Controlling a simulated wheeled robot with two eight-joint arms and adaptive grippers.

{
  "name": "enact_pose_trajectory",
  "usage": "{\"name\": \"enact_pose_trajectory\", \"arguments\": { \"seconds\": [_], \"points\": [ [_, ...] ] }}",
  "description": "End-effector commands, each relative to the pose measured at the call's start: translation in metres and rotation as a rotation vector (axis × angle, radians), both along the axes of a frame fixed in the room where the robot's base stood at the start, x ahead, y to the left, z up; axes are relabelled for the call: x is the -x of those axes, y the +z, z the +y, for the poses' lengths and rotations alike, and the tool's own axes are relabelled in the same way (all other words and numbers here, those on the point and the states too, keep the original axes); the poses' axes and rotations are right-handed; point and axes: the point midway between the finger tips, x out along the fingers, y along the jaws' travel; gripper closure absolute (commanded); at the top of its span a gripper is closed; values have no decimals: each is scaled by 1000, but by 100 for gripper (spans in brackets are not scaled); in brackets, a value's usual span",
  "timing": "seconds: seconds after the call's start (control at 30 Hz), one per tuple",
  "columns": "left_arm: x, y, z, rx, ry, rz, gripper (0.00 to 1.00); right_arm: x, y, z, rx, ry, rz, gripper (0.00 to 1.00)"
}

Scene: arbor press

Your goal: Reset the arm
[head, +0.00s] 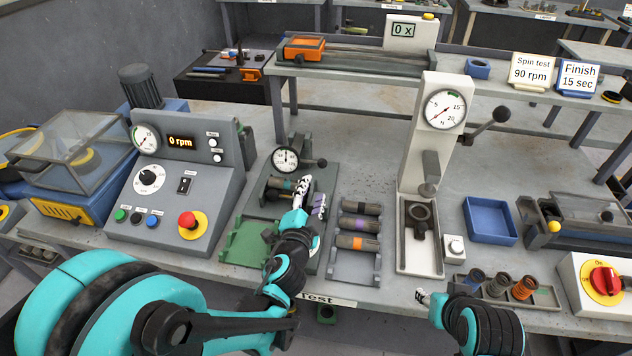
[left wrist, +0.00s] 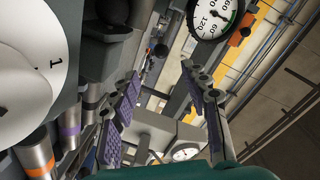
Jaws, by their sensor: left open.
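My left gripper (head: 311,197) is over the small dial-gauge fixture (head: 286,160), left of the rack of banded cylinders. In the left wrist view the left gripper (left wrist: 160,80) has its two purple-padded fingers apart, with nothing held between them. The white arbor press (head: 411,170) stands right of the cylinder rack, with a round dial (head: 445,108) on top. Its lever (head: 485,125) slants up to the right and ends in a black knob (head: 501,114). My right gripper (head: 424,297) is low in front of the press; only a small tip shows and its opening is hidden.
Banded cylinders (head: 358,242) lie in a grey rack beside my left gripper. A control box (head: 178,185) stands at left, a blue tray (head: 490,219) right of the press. Small spring-like parts (head: 498,286) sit near my right gripper. The bench is clear behind the rack.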

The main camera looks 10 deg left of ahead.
Motion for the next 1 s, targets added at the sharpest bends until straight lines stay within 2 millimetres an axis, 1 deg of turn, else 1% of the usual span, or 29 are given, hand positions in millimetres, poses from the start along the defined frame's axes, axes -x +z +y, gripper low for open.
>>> {"name": "enact_pose_trajectory", "arguments": {
  "seconds": [0.03,0.13,0.57,0.67,0.77,0.87,0.9,0.97,1.0],
  "points": [
    [4,0,0,1,0,0,54,0,0,0,0,0,0,60],
    [8,1,0,1,0,0,54,0,0,0,0,0,0,60],
    [8,1,0,1,0,0,54,0,0,0,0,0,0,60],
    [9,2,4,15,14,9,54,0,0,0,0,0,0,60],
    [13,3,20,76,69,50,54,0,0,0,0,0,0,60],
    [26,1,46,191,169,135,54,0,0,0,0,0,0,60],
    [35,-1,57,249,215,180,54,0,0,0,0,0,0,60],
    [51,-7,71,338,284,254,54,0,0,0,0,0,0,60],
    [64,-11,77,399,325,307,54,0,0,0,0,0,0,60]
  ]
}}
